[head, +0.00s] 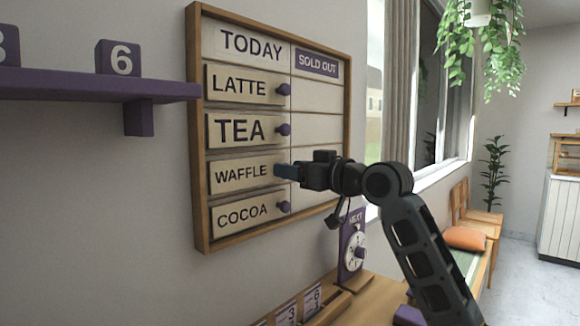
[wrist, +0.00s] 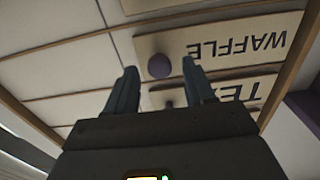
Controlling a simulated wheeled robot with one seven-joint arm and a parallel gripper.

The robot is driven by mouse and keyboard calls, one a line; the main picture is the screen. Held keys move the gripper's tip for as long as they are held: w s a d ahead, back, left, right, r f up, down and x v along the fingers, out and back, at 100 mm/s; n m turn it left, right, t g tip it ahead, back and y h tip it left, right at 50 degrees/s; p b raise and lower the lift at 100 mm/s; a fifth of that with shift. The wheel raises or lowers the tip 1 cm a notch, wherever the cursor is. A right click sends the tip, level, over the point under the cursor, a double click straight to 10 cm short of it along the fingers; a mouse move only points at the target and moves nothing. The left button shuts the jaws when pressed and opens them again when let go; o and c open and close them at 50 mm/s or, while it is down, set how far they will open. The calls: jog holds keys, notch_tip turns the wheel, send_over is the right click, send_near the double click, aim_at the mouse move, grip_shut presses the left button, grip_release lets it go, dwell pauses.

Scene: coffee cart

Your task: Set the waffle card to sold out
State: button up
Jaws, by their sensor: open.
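The menu board (head: 198,140) hangs on the wall with a TODAY column on the left and a SOLD OUT column (head: 317,64) on the right. The WAFFLE card (head: 240,174) sits in the TODAY column, third row, between TEA and COCOA. My gripper (head: 283,171) is at the right end of the WAFFLE card and covers its knob in the head view. In the wrist view the WAFFLE card (wrist: 225,45) appears upside down. Its purple knob (wrist: 159,66) lies between and beyond the two open fingers (wrist: 158,85). I see no contact with the knob.
The LATTE (head: 240,85), TEA (head: 238,128) and COCOA (head: 241,214) cards are also in the TODAY column, each with a purple knob. The SOLD OUT slots look empty. A purple shelf (head: 90,84) juts out at left. A purple dial stand (head: 353,245) stands below the board.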

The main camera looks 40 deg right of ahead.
jog(key=shift+w, duration=0.5)
grip_shut()
dwell(0.3)
